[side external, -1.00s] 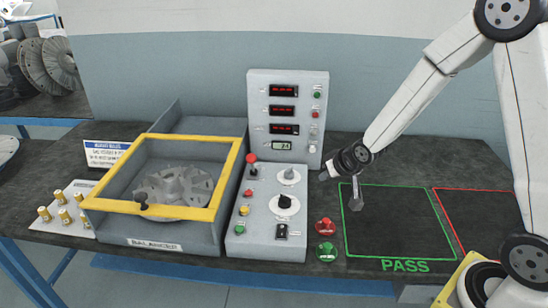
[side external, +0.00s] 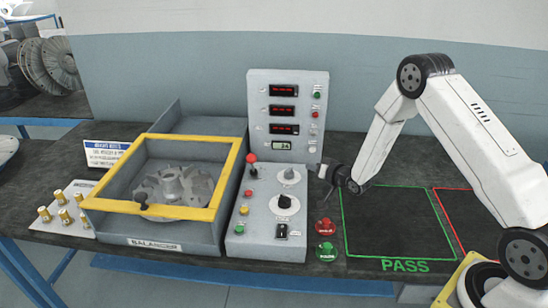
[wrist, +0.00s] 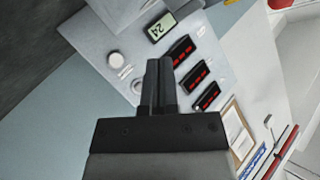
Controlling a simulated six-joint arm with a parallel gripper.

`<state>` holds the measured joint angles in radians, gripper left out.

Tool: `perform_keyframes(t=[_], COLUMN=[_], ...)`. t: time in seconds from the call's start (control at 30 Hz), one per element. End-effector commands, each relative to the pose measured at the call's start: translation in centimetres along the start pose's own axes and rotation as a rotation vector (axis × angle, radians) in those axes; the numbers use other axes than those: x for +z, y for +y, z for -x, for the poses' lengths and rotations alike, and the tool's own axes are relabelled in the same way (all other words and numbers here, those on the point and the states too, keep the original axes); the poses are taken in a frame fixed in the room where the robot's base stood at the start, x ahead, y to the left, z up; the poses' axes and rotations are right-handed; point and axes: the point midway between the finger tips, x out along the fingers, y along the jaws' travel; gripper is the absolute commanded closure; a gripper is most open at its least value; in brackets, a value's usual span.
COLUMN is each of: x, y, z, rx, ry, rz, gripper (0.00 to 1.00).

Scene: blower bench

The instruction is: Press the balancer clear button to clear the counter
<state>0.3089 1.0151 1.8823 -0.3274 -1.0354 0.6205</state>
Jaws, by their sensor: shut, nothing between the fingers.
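The upright grey panel (side external: 262,110) carries a small green-grey counter display (side external: 283,145) that seems to read 24; it also shows in the wrist view (wrist: 161,27). To the display's right is a round white button (side external: 312,149), the likely clear button; its label is too small to read. It stands clear of my fingers in the wrist view (wrist: 115,59). My gripper (side external: 323,172) is shut and empty, just right of and below the panel's lower right corner. In the wrist view its fingertips (wrist: 159,63) overlap the panel between white button and red displays; contact cannot be told.
Red displays (side external: 284,110) and green and red buttons (side external: 317,95) sit higher on the panel. A control box (side external: 265,240) with knobs and a red-topped lever stands in front. The yellow-framed balancer (side external: 165,210) is left. The green-outlined PASS area (side external: 395,220) is empty.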

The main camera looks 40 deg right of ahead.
Motion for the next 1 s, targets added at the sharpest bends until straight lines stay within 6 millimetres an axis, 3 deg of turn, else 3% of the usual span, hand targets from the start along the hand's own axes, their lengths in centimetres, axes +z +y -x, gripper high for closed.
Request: perform_keyframes(t=[0.3, 1.0], x=[0.9, 0.9], y=[2.1, 2.5], z=[-0.8, -1.1], rx=[-0.085, -0.104], ry=[0.102, 0.122], rz=[-0.084, -0.100], gripper=[1.00, 1.00])
